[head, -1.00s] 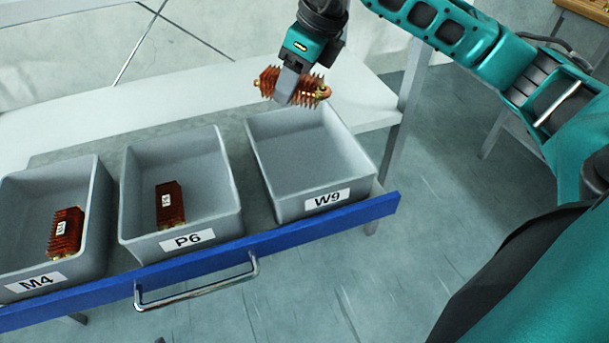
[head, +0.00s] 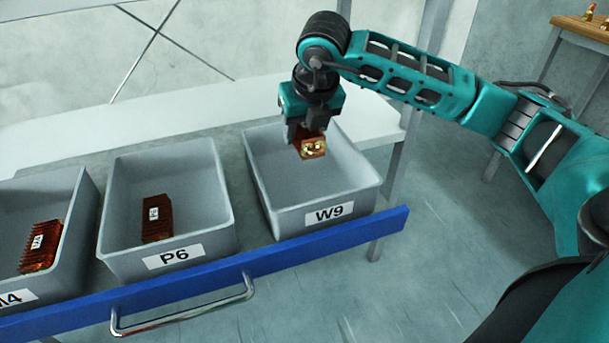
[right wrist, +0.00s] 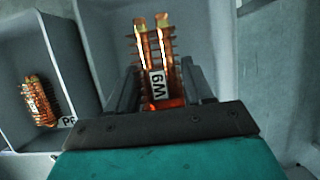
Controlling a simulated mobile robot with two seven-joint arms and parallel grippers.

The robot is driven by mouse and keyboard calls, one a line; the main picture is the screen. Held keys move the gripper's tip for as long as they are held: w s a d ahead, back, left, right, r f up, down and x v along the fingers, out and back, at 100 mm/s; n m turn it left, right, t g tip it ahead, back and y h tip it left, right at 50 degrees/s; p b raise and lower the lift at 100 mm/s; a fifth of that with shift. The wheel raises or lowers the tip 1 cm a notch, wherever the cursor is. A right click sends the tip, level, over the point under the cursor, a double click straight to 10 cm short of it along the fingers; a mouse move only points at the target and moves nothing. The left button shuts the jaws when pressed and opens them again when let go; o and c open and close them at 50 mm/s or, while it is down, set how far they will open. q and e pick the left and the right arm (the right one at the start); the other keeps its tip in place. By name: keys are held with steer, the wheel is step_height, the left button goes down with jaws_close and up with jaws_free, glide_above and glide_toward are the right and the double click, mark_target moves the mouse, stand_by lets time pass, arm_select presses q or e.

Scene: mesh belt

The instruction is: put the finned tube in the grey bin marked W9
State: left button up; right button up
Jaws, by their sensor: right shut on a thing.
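The finned tube (head: 313,147) is copper-red with brass-coloured ends. My right gripper (head: 303,138) is shut on it and holds it over the grey bin marked W9 (head: 330,215), near the bin's back. In the right wrist view the finned tube (right wrist: 152,58) sits between the fingers of the gripper (right wrist: 153,90), and a white W9 label shows on it. The W9 bin shows no other part in its visible interior. Whether the tube touches the bin is hard to tell; it appears above the floor. My left gripper is not in view.
Grey bin P6 (head: 222,235) stands left of W9 with one finned part (head: 157,218) in it. Bin M4 (head: 85,215) at far left holds another (head: 41,247). A blue rail (head: 270,262) with a metal handle (head: 185,318) runs along the front.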

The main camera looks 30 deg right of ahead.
mark_target(302, 178)
step_height(302, 178, down, 3)
steer(key=shift+f, duration=0.2)
steer(key=shift+f+b, duration=0.35)
steer(key=shift+f, duration=0.25)
step_height(302, 178, down, 5)
steer(key=shift+b, duration=0.65)
steer(key=shift+f, duration=0.15)
steer(key=o, duration=1.3)
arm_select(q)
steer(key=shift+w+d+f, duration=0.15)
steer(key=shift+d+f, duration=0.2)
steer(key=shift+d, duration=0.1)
